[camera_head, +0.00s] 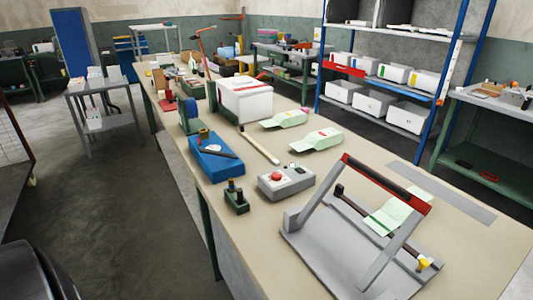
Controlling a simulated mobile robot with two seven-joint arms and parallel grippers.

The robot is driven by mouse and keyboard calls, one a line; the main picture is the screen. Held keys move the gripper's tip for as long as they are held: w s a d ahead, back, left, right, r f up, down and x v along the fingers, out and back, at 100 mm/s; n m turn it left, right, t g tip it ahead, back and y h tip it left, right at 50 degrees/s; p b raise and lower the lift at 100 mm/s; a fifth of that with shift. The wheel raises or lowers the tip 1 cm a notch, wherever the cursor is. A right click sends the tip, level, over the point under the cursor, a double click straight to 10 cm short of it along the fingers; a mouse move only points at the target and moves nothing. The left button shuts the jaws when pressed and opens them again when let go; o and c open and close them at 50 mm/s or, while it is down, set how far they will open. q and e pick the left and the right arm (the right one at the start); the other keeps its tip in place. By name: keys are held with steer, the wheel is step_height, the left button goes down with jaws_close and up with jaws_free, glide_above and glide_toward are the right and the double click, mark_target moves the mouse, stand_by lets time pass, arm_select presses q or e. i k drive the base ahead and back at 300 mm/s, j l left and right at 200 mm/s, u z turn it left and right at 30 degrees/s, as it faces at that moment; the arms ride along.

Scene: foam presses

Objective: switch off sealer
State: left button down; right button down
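The sealer (325,250) looks like the grey flat device at the front right of the long bench. Its hinged grey frame with a red-topped bar (388,183) is raised at a slant. A light green pouch (398,212) lies on its bed, across a dark strip. A small yellow part (424,263) sits at the sealer's right front end. Just left of the sealer stands a grey box with a red round button (277,177) on top. I cannot tell which part is the sealer's switch, or whether it is on. Neither of my grippers is in view.
The long bench (465,250) holds a blue tray (217,165), a small dark green holder (236,203), a wooden rod (260,146), two more green pouches and a white box (246,103). Blue-framed shelves stand behind. The floor (110,220) left of the bench is clear.

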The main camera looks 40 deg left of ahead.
mark_target(301, 171)
steer(key=j, duration=1.65)
steer(key=i, duration=0.05)
